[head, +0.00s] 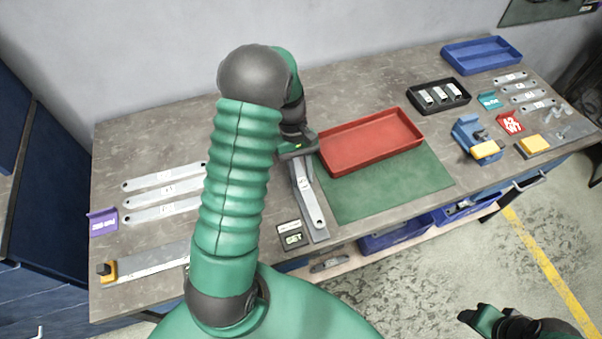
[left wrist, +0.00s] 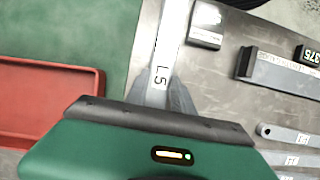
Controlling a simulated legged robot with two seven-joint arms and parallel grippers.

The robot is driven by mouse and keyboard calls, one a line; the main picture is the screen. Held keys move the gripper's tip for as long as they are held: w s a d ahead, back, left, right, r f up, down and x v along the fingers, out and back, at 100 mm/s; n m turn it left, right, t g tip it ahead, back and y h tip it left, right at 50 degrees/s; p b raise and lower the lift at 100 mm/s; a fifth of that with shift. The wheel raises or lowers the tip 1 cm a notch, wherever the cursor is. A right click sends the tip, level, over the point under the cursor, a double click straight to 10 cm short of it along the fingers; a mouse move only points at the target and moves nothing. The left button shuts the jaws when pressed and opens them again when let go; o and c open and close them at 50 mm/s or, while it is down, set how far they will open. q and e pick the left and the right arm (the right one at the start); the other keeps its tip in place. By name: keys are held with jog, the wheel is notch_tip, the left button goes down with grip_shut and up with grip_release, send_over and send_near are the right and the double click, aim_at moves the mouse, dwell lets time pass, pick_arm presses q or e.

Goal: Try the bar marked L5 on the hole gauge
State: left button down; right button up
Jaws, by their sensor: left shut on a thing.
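The bar marked L5 (left wrist: 161,72) is a flat grey metal bar with a white label, between the fingers of my left gripper (left wrist: 160,95). In the head view the same bar (head: 309,200) runs toward the table's front edge, with a hole at its near end. My left gripper (head: 299,160) is shut on it. Beneath the bar lies a grey metal plate (head: 319,235), which appears to be the hole gauge; I cannot tell whether they touch. My right gripper (head: 480,318) is at the lower right, away from the table; its jaws are unclear.
A dark block labelled SET (head: 291,235) stands left of the plate. A red tray (head: 372,158) and green mat (head: 400,195) lie to the right. Several labelled bars (head: 160,195) lie at the left. A blue fixture (head: 467,135) and blue tray (head: 482,64) are farther right.

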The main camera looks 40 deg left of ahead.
aim_at(300, 176)
pick_arm(q)
jog(key=shift+f, duration=0.1)
jog(key=shift+a+f, duration=0.2)
jog(key=shift+f, duration=0.25)
jog(key=shift+d+f+b, duration=0.1)
jog(key=shift+f+b, duration=0.2)
jog(key=shift+b, duration=0.15)
jog(key=shift+f+b, duration=0.3)
jog(key=shift+f, duration=0.35)
dwell(1.5)
jog(key=c, duration=1)
grip_release()
